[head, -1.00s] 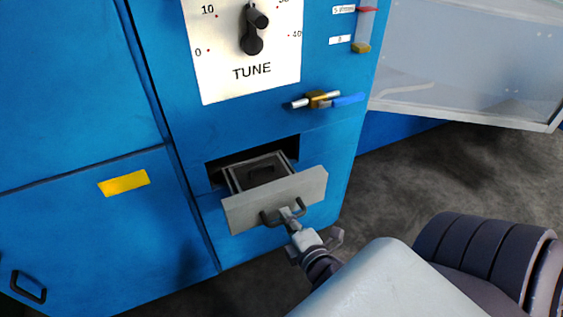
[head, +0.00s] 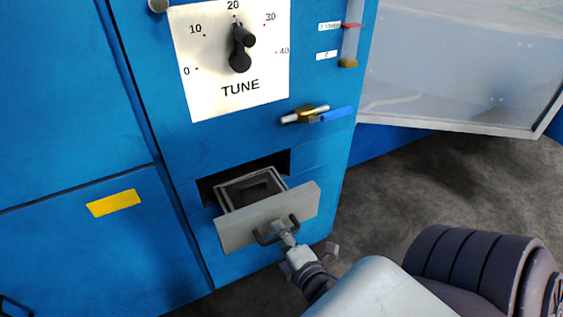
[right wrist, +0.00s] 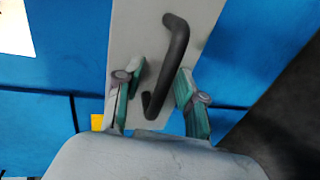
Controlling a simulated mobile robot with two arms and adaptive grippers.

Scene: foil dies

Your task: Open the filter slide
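The filter slide is a grey drawer with a light grey front plate (head: 240,228), low in the blue cabinet. It stands partly out of its dark slot, and its framed inside (head: 235,195) shows behind the front. A dark bar handle (right wrist: 177,55) is on the plate; it also shows in the head view (head: 266,239). My right gripper (right wrist: 160,98) is at the handle, with one green-padded finger on each side of it. Gaps show between fingers and handle, so it looks open around the bar. My left gripper is in no view.
A clear framed panel (head: 450,65) stands at the right. The dark floor (head: 385,190) right of the cabinet is clear.

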